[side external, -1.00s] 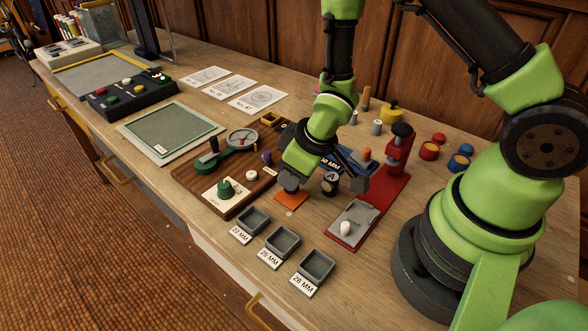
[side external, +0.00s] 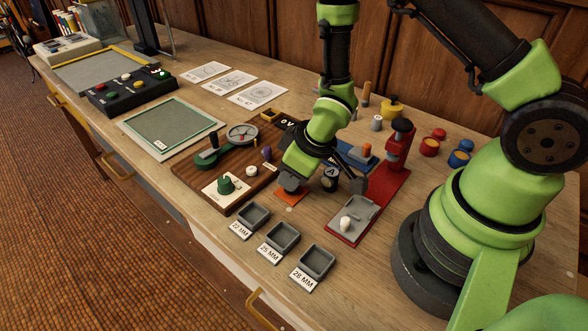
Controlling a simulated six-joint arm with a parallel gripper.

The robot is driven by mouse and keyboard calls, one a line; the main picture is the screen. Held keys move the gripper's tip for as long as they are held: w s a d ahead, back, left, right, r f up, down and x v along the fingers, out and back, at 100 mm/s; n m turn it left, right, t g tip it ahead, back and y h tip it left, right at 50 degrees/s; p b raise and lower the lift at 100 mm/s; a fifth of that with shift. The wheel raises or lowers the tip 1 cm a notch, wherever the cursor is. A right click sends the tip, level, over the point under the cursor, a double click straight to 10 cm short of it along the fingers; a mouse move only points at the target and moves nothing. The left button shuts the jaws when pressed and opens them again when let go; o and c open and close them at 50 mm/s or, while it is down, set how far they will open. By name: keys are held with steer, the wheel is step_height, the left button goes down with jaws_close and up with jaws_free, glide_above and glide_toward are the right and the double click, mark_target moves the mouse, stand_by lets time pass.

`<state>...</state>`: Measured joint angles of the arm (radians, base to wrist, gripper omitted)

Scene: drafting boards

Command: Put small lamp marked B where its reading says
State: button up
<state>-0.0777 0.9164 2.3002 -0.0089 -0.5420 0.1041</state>
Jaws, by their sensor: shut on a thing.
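My gripper (side external: 325,183) points down near the middle of the bench, its dark fingers on either side of a small black round piece marked A (side external: 331,174). It is shut on this piece; the exact contact is hard to see. No letter B can be read on anything in view. A dark panel (side external: 290,123) behind my gripper shows what looks like "0 V". A small white piece (side external: 346,224) is on the grey plate of the red stand (side external: 372,204); I cannot read a letter on it.
A wooden board (side external: 186,178) with a dial and a green knob is left of my gripper. An orange square (side external: 291,197) lies below the left finger. Red and blue round pieces (side external: 429,151) stand behind right.

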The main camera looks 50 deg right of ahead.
steer(key=shift+f, duration=0.15)
steer(key=o, duration=1.4)
steer(key=shift+r, duration=3.5)
